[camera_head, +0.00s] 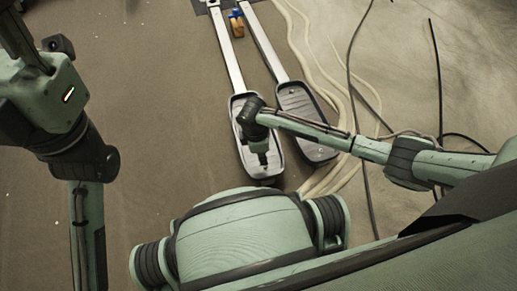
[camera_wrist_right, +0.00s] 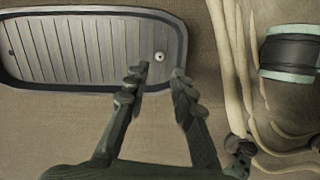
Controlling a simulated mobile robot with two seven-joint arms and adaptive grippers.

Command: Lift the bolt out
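The bolt (camera_wrist_right: 159,56) shows in the right wrist view as a small round metal head on the ribbed floor of a grey foot pedal (camera_wrist_right: 60,88), close to its end wall. My right gripper (camera_wrist_right: 160,74) is open, with its fingertips to either side of the bolt's line in the picture and a clear gap between them. Nothing is held. In the head view, the right gripper (camera_head: 262,157) points down over the near end of the left pedal (camera_head: 240,104) and hides part of it. The bolt cannot be made out there. My left gripper is out of view.
A second pedal (camera_head: 298,97) lies just right of the first. Long pale bars (camera_head: 227,50) run from the pedals to the top edge. Pale and dark cables (camera_head: 335,75) cross the floor at right. The left floor is clear.

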